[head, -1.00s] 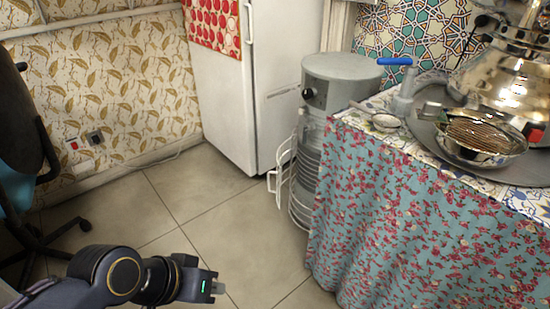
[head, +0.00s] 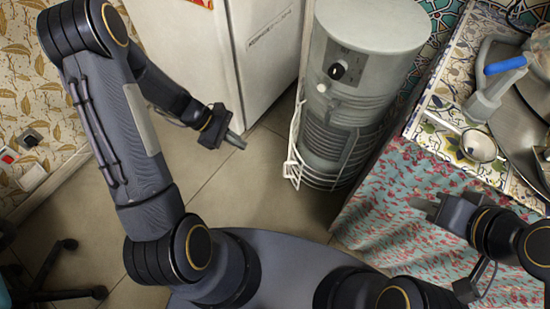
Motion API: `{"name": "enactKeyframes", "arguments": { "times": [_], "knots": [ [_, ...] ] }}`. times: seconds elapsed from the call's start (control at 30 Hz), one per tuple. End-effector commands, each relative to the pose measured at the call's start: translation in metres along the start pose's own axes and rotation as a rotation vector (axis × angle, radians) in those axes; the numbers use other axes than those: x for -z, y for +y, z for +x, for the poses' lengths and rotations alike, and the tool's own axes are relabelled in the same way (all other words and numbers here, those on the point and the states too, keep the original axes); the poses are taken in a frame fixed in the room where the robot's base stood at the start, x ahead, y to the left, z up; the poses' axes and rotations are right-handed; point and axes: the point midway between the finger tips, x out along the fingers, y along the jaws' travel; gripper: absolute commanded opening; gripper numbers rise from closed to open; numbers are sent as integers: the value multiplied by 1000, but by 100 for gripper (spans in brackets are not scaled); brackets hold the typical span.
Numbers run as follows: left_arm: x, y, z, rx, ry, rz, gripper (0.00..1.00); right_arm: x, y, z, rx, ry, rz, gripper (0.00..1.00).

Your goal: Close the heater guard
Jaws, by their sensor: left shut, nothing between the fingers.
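The grey cylindrical heater (head: 365,50) stands on the floor right of the fridge, with a black knob on its upper front. Its white wire guard (head: 292,158) sticks out at the heater's left side, seen nearly edge-on. The heater's dark ribbed front shows uncovered beside it. My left gripper (head: 236,140) is shut and empty, left of the guard and apart from it in the picture. My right gripper (head: 424,206) is in front of the flowered tablecloth, right of the heater; whether its fingers are apart is unclear.
The white fridge (head: 265,60) stands behind my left gripper. Tiled floor (head: 255,195) is clear before the heater.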

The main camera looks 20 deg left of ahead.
Motion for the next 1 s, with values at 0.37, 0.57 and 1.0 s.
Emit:
{"name": "enactKeyframes", "arguments": {
  "times": [0.37,0.57,1.0],
  "knots": [
    [24,-5,43,20,-16,-137,0,0,0,0,0,0,0,28],
    [24,-6,86,22,-17,-135,0,-7,6,14,0,0,0,28],
    [-2,-3,146,19,-15,-131,0,-16,14,32,0,0,0,28]
  ]
}}
